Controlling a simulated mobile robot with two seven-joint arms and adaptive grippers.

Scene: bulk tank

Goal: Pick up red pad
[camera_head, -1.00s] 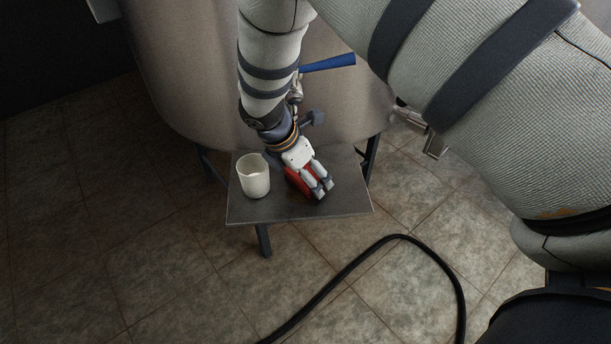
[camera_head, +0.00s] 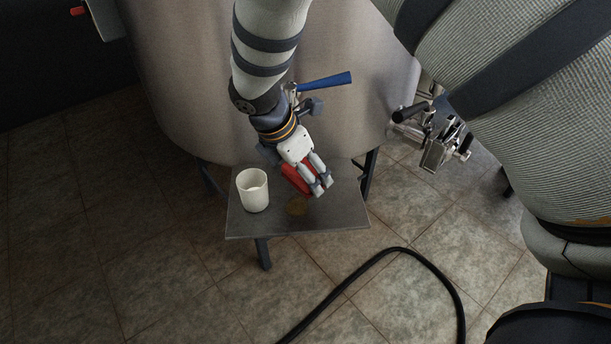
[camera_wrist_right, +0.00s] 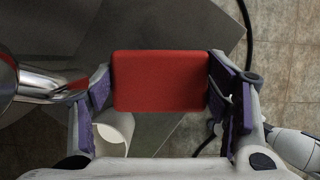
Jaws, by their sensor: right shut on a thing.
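The red pad (camera_head: 297,178) is between the fingers of my right gripper (camera_head: 321,186), above the small grey table (camera_head: 338,214). In the right wrist view the red pad (camera_wrist_right: 160,81) is a flat block with rounded corners. The purple-padded fingers of my right gripper (camera_wrist_right: 160,88) are shut on its two sides.
A white beaker (camera_head: 253,192) stands on the table, left of my gripper. A large metal tank (camera_head: 190,90) is behind, with a blue-handled valve (camera_head: 325,82) close to my wrist. A black hose (camera_head: 345,285) lies on the tiled floor.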

